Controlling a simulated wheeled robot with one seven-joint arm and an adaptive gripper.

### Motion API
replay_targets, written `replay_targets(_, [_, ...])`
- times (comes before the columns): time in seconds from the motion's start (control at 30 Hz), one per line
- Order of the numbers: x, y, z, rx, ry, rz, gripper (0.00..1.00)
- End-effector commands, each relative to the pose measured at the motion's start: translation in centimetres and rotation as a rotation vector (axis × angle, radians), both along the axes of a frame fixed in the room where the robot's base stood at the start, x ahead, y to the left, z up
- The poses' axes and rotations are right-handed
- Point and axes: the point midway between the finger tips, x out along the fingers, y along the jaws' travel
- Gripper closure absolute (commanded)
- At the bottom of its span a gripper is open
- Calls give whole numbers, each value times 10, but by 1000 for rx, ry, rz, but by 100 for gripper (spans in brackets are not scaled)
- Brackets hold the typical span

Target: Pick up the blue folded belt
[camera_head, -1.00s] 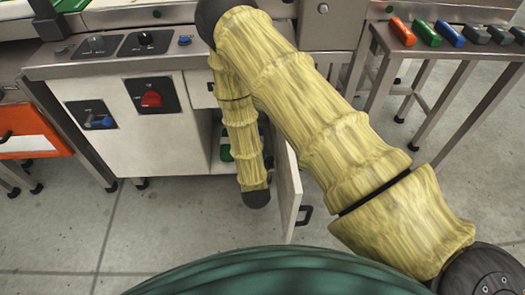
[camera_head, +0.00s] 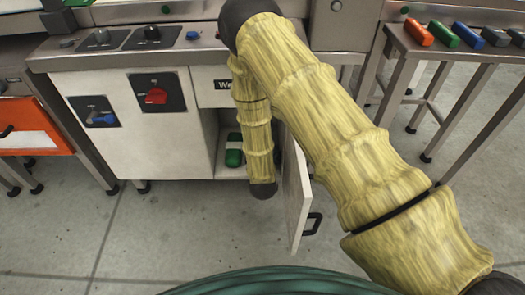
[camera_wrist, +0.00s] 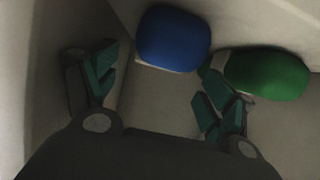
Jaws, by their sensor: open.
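The blue folded belt (camera_wrist: 172,38) is a rounded blue bundle with a pale band along its lower edge, at the top middle of the wrist view. My gripper (camera_wrist: 160,76) is open and empty, its green-padded fingers spread wide. The blue belt lies beyond the fingertips, roughly between them and nearer the right one. A green bundle (camera_wrist: 266,74) lies to its right, close beside the right finger; I cannot tell if they touch. In the head view my arm hides the gripper, and I cannot make out the blue belt.
The cabinet (camera_head: 150,125) stands open, and green items (camera_head: 233,157) show inside. Its door (camera_head: 297,195) swings out to the right of my forearm. Pale walls enclose my gripper in the wrist view. A side table (camera_head: 395,40) at the right bears several coloured items.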

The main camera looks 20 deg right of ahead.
Motion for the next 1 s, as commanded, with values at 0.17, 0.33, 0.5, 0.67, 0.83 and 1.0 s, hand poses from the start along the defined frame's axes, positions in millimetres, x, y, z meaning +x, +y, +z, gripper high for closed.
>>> replay_targets(0.17, [18, -5, -6, 0, -3, 0, 17])
replay_targets(0.33, [35, -10, -10, 1, -2, 1, 17])
replay_targets(0.5, [44, -13, -12, 0, 0, 1, 17])
replay_targets(0.67, [45, -13, -12, 0, 0, 1, 17])
replay_targets(0.83, [45, -13, -12, 0, 0, 0, 30])
replay_targets(1.0, [45, -13, -12, 0, 1, 0, 61])
